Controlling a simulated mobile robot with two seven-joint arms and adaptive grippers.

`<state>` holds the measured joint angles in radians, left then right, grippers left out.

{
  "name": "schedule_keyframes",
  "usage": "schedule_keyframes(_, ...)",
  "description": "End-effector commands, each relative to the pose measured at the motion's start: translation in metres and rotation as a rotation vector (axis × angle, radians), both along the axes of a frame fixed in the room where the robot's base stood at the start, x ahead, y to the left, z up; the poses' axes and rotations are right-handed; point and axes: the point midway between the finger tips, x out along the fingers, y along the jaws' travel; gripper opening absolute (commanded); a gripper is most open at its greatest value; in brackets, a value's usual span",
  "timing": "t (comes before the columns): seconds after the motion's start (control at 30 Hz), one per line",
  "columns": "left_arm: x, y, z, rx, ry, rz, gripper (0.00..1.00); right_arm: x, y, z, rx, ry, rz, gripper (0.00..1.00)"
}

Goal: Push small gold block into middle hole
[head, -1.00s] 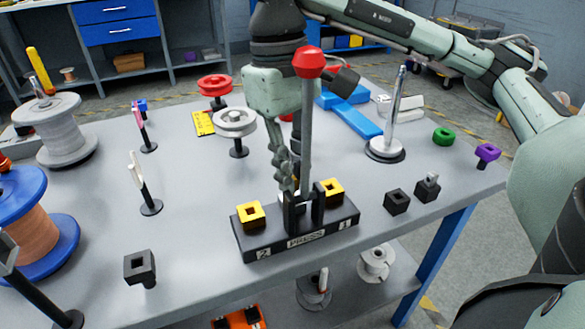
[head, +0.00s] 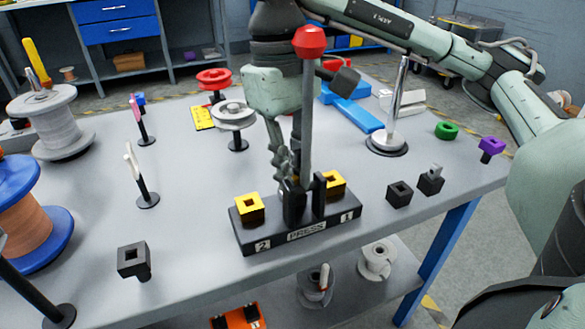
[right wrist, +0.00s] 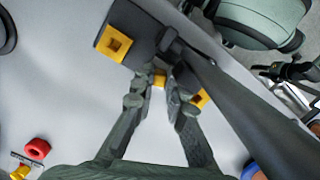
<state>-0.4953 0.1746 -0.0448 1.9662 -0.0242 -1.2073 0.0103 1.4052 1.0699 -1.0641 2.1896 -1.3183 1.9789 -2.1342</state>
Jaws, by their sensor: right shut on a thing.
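The small gold block (right wrist: 159,81) is between my right gripper's fingertips in the right wrist view. My right gripper (right wrist: 160,88) is shut on it, over the middle of the black press base (right wrist: 147,22). In the head view the right gripper (head: 289,182) is just behind the press's black uprights (head: 295,203), which hide the fingertips and the middle hole. The press base (head: 278,240) carries a gold block with a square hole at mark 2 (head: 249,207) and another at mark 1 (head: 335,183). My left gripper is not in view.
The press lever with its red knob (head: 310,42) stands upright close to my right gripper. A silver post (head: 395,105), black socket blocks (head: 399,194), a white pulley (head: 233,114) and large spools (head: 47,120) stand around.

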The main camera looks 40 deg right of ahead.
Motion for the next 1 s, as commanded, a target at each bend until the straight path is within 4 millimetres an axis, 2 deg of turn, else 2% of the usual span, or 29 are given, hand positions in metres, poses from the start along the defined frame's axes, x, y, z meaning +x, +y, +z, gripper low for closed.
schedule_keyframes(0.2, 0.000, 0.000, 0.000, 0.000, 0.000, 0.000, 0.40, 0.000, 0.000, -0.001, 0.000, 0.002, 0.000, 0.00)
schedule_keyframes(0.23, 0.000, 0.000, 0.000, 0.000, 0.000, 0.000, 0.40, 0.000, 0.000, -0.001, 0.000, 0.002, 0.000, 0.15)
schedule_keyframes(0.4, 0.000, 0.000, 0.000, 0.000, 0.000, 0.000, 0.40, 0.000, 0.000, -0.001, 0.000, 0.002, 0.001, 0.36)
schedule_keyframes(0.77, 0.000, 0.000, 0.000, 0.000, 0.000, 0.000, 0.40, 0.000, 0.000, 0.003, 0.000, 0.000, 0.000, 0.37)
schedule_keyframes(1.0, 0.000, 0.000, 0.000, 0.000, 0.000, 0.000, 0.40, 0.001, 0.000, 0.036, -0.001, -0.004, 0.001, 0.37)
